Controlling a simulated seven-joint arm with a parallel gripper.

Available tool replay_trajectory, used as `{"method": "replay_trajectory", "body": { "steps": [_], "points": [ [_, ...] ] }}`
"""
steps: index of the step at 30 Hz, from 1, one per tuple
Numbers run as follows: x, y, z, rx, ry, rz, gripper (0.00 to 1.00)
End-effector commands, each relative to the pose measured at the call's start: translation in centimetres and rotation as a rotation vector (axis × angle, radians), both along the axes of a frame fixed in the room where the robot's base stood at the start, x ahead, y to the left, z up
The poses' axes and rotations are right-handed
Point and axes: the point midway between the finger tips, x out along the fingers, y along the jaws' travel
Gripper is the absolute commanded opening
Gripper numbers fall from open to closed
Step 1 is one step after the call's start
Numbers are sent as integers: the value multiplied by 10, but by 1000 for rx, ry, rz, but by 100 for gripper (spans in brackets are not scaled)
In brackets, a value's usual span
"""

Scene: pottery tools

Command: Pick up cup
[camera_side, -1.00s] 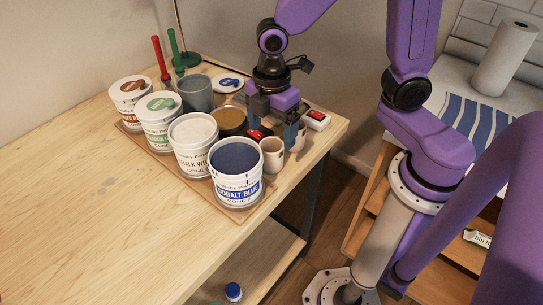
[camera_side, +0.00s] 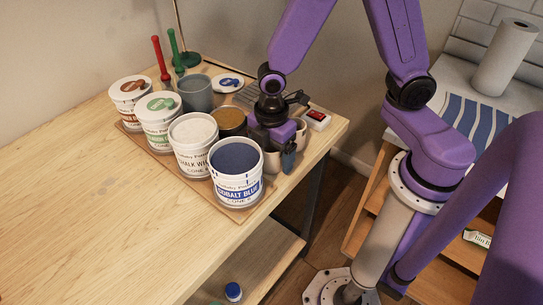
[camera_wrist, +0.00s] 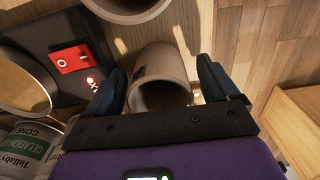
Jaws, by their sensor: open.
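A tan clay cup (camera_wrist: 160,62) lies between the two spread fingers of my gripper (camera_wrist: 160,82) in the wrist view. Its dark opening faces the camera. A second similar cup (camera_wrist: 127,10) is just beyond, cut off by the top edge. In the side view, my gripper (camera_side: 276,150) is low over the cups at the table's right edge. Part of a cup (camera_side: 271,165) shows beside a blue finger; the gripper hides much of the cups there. My gripper is open, and I cannot tell whether either finger touches the cup.
Glaze tubs, including a cobalt blue one (camera_side: 238,178), stand on a tray close left of my gripper. A box with a red switch (camera_side: 317,118) is behind right. The table's edge is close on the right. The table's left front (camera_side: 110,210) is clear.

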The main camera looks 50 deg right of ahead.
Motion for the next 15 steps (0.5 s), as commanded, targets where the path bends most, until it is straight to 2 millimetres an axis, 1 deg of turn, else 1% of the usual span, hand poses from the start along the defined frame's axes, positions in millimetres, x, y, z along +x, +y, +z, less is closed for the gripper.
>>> {"method": "replay_trajectory", "body": {
  "steps": [4, 5, 6, 8, 9, 10, 11, 15],
  "points": [
    [0, 0, 0, 0, 0, 0, 88],
    [0, 0, 0, 0, 0, 0, 84],
    [0, 0, 0, 0, 0, 0, 71],
    [0, 0, 0, 0, 0, 0, 52],
    [0, 0, 0, 0, 0, 0, 39],
    [0, 0, 0, 0, 0, 0, 29],
    [0, 0, 0, 0, 0, 0, 26],
    [0, 0, 0, 0, 0, 0, 26]
  ]
}}
